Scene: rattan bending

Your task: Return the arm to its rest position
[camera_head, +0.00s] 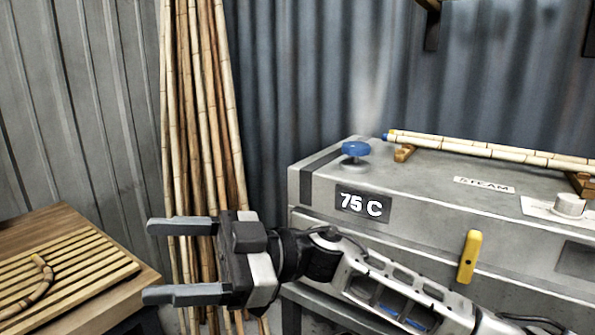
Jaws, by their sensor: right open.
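My right gripper (184,260) is open and empty. Its two fingers point left, with a wide gap between them. It stands in front of the upright bamboo poles and to the right of the wooden table. My right arm (400,285) comes in from the lower right, in front of the steam box. My left arm and left gripper do not show.
A grey steam box (420,195) with a "75 C" display, blue knob (355,149) and yellow handle (469,257) stands right. Rattan poles (490,150) lie on it. Upright bamboo poles (200,100) lean behind. A slatted table (105,258) at left holds a bent rattan piece (40,284).

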